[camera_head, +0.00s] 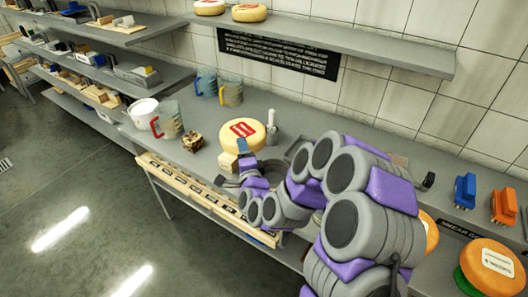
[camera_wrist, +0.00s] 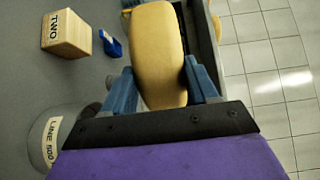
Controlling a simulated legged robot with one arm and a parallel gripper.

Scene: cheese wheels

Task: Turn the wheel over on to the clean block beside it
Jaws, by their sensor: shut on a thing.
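The yellow cheese wheel (camera_head: 242,134) with a red mark on its face is at the middle of the counter in the head view. In the wrist view the wheel (camera_wrist: 157,50) shows edge-on between the two blue fingers of my gripper (camera_wrist: 160,88). My gripper (camera_head: 243,147) is shut on the wheel's near side. A pale block (camera_head: 228,161) shows at the wheel's front left. A wooden block marked TWO (camera_wrist: 67,38) stands apart from the wheel in the wrist view. I cannot tell which block is the clean one, or whether the wheel touches anything beneath it.
A brown-topped cube (camera_head: 193,141), jugs (camera_head: 167,120) and a white tub (camera_head: 143,110) stand left of the wheel. A grey holder (camera_head: 272,131) is close on its right. Brushes (camera_head: 465,190) and more wheels (camera_head: 490,265) are at far right. A shelf (camera_head: 350,40) hangs above.

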